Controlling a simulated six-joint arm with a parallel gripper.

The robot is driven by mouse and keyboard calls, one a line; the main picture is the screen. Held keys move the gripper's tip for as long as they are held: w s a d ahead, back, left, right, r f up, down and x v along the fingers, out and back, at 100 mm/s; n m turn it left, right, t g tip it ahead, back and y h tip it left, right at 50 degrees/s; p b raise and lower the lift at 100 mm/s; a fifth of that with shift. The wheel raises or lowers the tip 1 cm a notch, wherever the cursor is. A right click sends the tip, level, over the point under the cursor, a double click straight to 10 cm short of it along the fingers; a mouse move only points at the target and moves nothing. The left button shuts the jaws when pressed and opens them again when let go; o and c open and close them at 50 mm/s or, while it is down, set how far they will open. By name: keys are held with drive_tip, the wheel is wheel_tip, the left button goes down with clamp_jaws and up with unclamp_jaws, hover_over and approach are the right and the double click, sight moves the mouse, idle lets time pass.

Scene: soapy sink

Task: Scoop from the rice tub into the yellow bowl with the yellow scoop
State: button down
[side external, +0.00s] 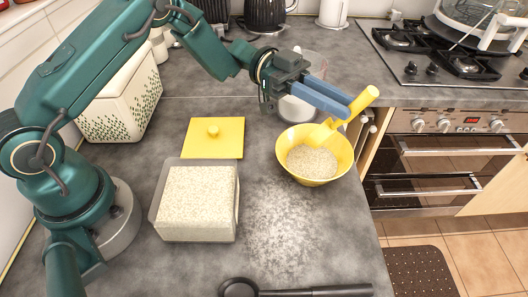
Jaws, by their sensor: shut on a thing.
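The yellow bowl (325,178) stands on the grey counter near its right edge, with rice (312,160) in it. My gripper (340,106) is shut on the handle of the yellow scoop (362,102), above the back right of the bowl. The scoop is tilted, its handle up to the right and its lower end down inside the bowl; whether it touches the rice I cannot tell. The rice tub (236,205) is a clear square container full of rice, left of the bowl. Its yellow lid (214,146) with a round knob lies flat behind the tub.
Pale grains or powder are scattered on the counter in front of the bowl. A black utensil (315,291) lies at the front edge. A clear container (297,108) stands behind the bowl, under my gripper. A patterned white box (122,98) is at the left, a stove (440,50) at the right.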

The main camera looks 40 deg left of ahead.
drive_tip(key=shift+a+h, duration=0.3)
drive_tip(key=shift+d+r, duration=0.1)
drive_tip(key=shift+d, duration=0.15)
drive_tip(key=d+y, duration=0.1)
drive_tip(key=y, duration=0.1)
drive_tip(key=d+y, duration=0.1)
drive_tip(key=y, duration=0.1)
drive_tip(key=f+y, duration=0.1)
drive_tip(key=y, duration=0.1)
drive_tip(key=shift+d+y, duration=0.3)
drive_tip(key=shift+d, duration=0.1)
drive_tip(key=y, duration=0.2)
drive_tip(key=d+y, duration=0.1)
drive_tip(key=y, duration=0.1)
drive_tip(key=d+f+y, duration=0.1)
drive_tip(key=y, duration=0.1)
drive_tip(key=shift+d, duration=0.25)
